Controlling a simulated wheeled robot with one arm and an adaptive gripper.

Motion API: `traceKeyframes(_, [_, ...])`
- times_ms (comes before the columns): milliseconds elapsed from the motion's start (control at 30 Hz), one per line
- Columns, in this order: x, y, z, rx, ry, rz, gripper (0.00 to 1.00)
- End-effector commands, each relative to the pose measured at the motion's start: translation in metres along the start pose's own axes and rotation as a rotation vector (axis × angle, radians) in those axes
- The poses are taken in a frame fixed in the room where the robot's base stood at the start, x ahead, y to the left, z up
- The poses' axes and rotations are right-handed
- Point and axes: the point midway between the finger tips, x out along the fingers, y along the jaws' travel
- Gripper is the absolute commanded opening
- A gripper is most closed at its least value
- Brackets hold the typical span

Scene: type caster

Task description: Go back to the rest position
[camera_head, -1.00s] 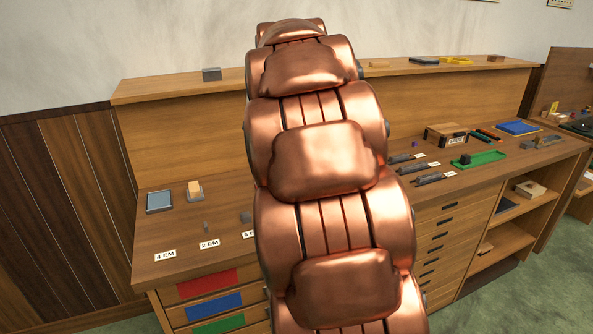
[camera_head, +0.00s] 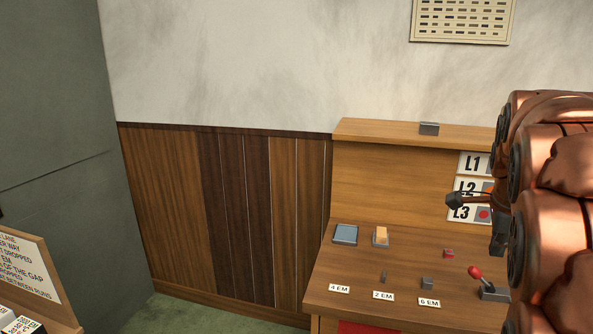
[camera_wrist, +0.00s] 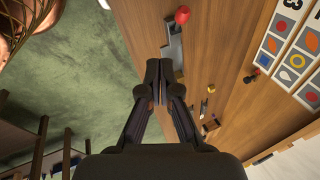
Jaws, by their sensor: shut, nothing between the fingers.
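My gripper (camera_wrist: 158,78) shows in the wrist view with its two dark fingers together and nothing between them. It is over the bench edge, with the wood top to the right and green floor to the left. A lever's red knob (camera_wrist: 182,14) and its grey base (camera_wrist: 174,48) lie just beyond the fingertips in that picture; the gap to them cannot be judged. In the head view my copper arm fills the right edge and hides part of the bench. The lever's red knob (camera_head: 475,272) shows there beside my arm.
The bench top (camera_head: 350,270) carries a blue-grey tray (camera_head: 345,234), an orange-topped block (camera_head: 381,236), small grey blocks, a red block (camera_head: 448,253) and EM labels. A grey block (camera_head: 429,128) sits on the shelf. A sign board (camera_head: 30,265) stands at left. Floor between is clear.

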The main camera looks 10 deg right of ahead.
Motion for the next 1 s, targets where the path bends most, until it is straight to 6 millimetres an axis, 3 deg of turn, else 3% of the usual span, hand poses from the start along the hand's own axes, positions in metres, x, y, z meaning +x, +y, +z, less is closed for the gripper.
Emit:
traceKeyframes(200, [-0.009,0.083,0.064,-0.502,-0.095,0.101,0.00])
traceKeyframes(500, [-0.017,0.220,0.116,-1.263,-0.279,0.205,0.00])
traceKeyframes(733, [-0.022,0.319,0.122,-1.806,-0.438,0.247,0.00])
traceKeyframes(900, [-0.021,0.358,0.116,-2.039,-0.515,0.261,0.00])
traceKeyframes(1000, [-0.021,0.368,0.115,-2.093,-0.532,0.261,0.00])
